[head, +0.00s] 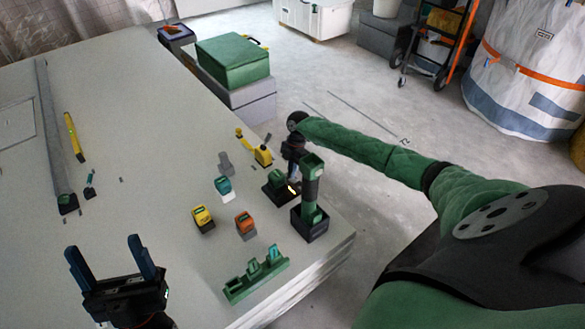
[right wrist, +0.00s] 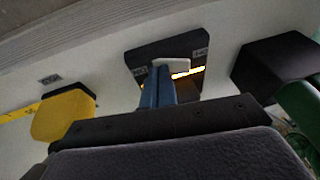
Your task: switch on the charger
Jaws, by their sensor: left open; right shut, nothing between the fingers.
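The charger (head: 277,192) is a dark block with a green part on top, near the table's right edge. A strip on it glows yellow-orange. In the right wrist view the charger (right wrist: 190,48) shows the lit strip and a pale lever-like piece (right wrist: 172,64). My right gripper (head: 294,176) is over the charger, its blue fingers (right wrist: 158,86) shut with nothing between them. The fingertips are at the pale piece; I cannot tell whether they touch it. My left gripper (head: 110,258) is open and empty over the near left of the table, away from the charger.
A green and black upright tool (head: 312,195) stands close right of the charger. Yellow (head: 203,217), orange (head: 244,223) and teal (head: 223,186) packs and a green rack (head: 256,278) lie nearby. A yellow item (head: 263,155) sits behind. The table's middle is clear.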

